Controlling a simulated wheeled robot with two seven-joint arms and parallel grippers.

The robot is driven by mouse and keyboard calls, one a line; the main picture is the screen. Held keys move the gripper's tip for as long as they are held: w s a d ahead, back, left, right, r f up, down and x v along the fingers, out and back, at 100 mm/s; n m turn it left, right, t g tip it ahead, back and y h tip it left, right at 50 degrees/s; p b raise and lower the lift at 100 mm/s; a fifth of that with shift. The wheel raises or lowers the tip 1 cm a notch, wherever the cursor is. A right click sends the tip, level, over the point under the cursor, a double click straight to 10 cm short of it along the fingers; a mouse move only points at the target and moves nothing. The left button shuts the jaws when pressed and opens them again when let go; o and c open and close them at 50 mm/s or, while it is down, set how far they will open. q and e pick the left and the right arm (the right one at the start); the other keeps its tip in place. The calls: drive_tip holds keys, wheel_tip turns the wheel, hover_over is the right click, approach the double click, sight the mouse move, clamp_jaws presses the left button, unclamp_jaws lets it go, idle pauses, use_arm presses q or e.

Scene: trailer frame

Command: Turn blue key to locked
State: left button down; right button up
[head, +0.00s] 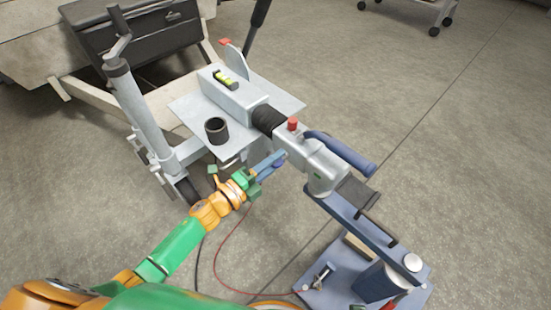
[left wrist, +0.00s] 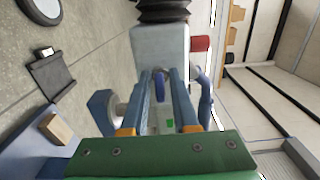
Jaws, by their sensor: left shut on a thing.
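The trailer coupling (head: 310,155) is a grey metal housing at the end of the drawbar. The blue key (head: 280,163) is a small dark blue piece at the coupling's near side, partly hidden by my fingers. In the left wrist view the blue key (left wrist: 159,86) shows between my two blue fingers, against the grey housing. My left gripper (head: 272,161) is shut on the blue key, with its fingertips close to the housing. Whether the key stands at locked or unlocked cannot be told. My right gripper is in neither view.
A blue handle (head: 342,153) and a red knob (head: 293,124) sit on the coupling. A black bellows (head: 268,119), a dark cup (head: 216,130) and a spirit level (head: 225,78) are behind. A blue stand (head: 365,230) with loose items is at the right. A red cable (head: 216,262) hangs below.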

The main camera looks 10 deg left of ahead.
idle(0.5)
use_arm(q)
drive_tip(key=c, duration=0.9)
unclamp_jaws()
drive_tip(key=shift+s+a, duration=0.1)
drive_tip(key=shift+s, duration=0.1)
drive_tip(key=p+v, duration=0.1)
drive_tip(key=v, duration=0.5)
drive_tip(key=shift+s+a, duration=0.2)
drive_tip(key=shift+s, duration=0.05)
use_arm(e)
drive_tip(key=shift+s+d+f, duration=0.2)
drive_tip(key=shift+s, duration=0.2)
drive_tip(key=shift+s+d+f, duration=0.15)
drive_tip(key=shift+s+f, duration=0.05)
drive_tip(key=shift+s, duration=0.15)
